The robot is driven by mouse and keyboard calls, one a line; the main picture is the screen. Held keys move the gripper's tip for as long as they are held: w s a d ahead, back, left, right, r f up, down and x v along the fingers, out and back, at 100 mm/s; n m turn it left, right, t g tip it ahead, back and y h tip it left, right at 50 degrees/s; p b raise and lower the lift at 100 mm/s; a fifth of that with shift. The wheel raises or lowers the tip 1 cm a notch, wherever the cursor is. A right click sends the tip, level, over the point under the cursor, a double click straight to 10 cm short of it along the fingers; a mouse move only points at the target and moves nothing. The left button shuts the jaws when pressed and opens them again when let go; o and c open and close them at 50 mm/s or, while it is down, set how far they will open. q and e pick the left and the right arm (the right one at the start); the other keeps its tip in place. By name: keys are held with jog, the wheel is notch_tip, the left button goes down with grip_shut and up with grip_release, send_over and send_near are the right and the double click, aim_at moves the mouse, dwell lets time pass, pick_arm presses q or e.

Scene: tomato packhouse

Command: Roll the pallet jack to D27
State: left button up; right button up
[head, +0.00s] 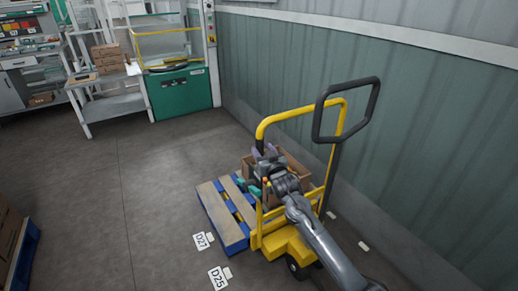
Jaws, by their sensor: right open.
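The pallet jack (275,242) is yellow, with a yellow frame and a black loop handle (346,108). It stands beside the green wall at centre right. A blue pallet with bare wooden boards (224,207) lies against its front left side. The white D27 floor label (201,241) is just left of the pallet, and the D25 label (218,278) is nearer the bottom edge. My right gripper (264,152) is open over the jack's frame, beside a brown carton (296,170). My arm hides part of the jack and carton. I cannot tell whether the gripper touches them. My left gripper is not in view.
The green corrugated wall (420,130) runs close along the jack's right side. A green-fronted machine (181,95) and shelves with cartons (107,57) stand at the back. Another blue pallet (24,256) is at the left edge. The grey floor between is clear.

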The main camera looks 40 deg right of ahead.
aim_at(260, 147)
jog(key=shift+b+x, duration=0.75)
jog(key=shift+x, duration=1.4)
grip_shut()
